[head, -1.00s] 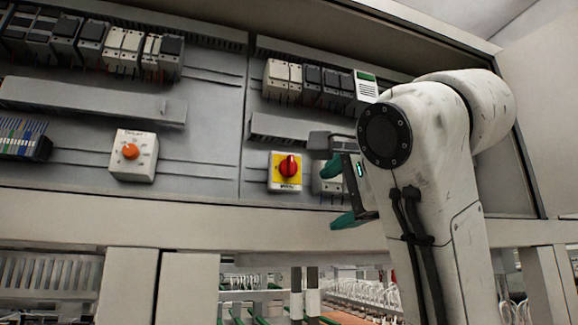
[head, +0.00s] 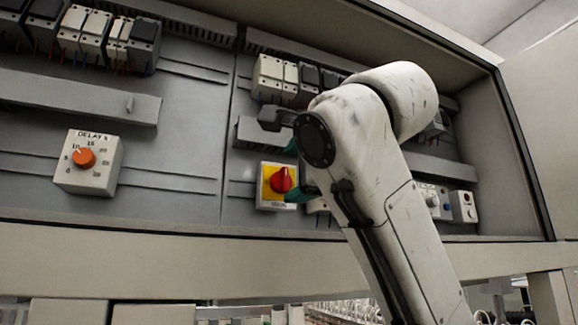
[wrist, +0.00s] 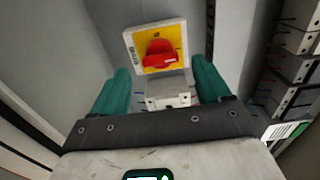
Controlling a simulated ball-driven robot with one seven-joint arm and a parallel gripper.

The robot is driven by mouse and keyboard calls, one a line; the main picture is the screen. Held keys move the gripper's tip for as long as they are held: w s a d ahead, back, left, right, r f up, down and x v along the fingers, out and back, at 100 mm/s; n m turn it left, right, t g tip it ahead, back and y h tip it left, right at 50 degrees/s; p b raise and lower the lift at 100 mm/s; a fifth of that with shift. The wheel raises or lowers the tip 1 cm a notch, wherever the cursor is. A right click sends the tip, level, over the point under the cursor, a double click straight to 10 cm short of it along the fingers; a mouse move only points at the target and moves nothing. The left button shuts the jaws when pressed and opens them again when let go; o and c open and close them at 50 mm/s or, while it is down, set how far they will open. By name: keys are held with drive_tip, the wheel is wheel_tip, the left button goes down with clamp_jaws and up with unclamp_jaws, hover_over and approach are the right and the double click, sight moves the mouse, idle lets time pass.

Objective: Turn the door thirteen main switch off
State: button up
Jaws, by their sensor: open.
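The main switch, a red rotary knob (head: 281,180) on a yellow plate with a white border, is on the grey panel left of my arm in the head view. In the wrist view the red knob (wrist: 160,54) lies ahead, its handle bar roughly crosswise in the picture. My gripper (head: 296,170) is partly hidden behind my arm, with its teal fingers close to the switch's right side. In the wrist view my gripper (wrist: 162,80) is open and empty, its fingers apart on either side of the switch in the picture. I see no contact with the knob.
A white box with an orange delay dial (head: 84,158) is mounted to the left. Breaker rows (head: 105,38) run above, with a grey duct (head: 75,98) below. White boxes (head: 463,206) sit right of my arm. A pale frame beam (head: 150,258) runs below the panel.

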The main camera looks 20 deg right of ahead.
sight(286, 179)
drive_tip(key=shift+w+p, duration=0.4)
drive_tip(key=shift+w, duration=1.15)
drive_tip(key=c, duration=1)
